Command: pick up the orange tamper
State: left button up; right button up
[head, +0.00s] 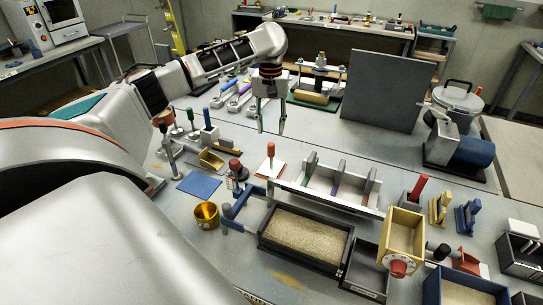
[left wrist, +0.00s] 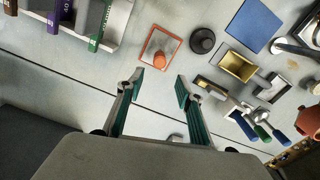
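The orange tamper (head: 270,160) stands upright on the bench in the head view, with an orange handle and a flat pale base. In the left wrist view the tamper (left wrist: 160,48) shows from above as an orange knob over an orange-edged square. My left gripper (head: 272,130) points down over the bench, just behind the tamper and above it in the head view. Its fingers are apart and empty in the left wrist view (left wrist: 160,88), with the tamper beyond the tips and not between them. My right gripper is in neither view.
A divided rack (head: 325,190) and a sand-filled tray (head: 303,238) lie in front. A blue mat (head: 199,184), a yellow cup (head: 206,214) and a brass-coloured box (head: 211,160) are left. A grey upright panel (head: 385,90) stands behind right.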

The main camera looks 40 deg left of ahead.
aim_at(271, 147)
pick_arm(q)
jog(key=shift+s+d+f, duration=0.1)
jog(key=shift+d+f, duration=0.05)
jog(key=shift+f, duration=1.1)
jog(key=shift+s+d+f, duration=0.15)
jog(key=shift+f, duration=1.15)
jog(key=shift+s+d+f, duration=0.1)
jog(key=shift+d+f, duration=0.05)
jog(key=shift+f, duration=1.1)
grip_shut()
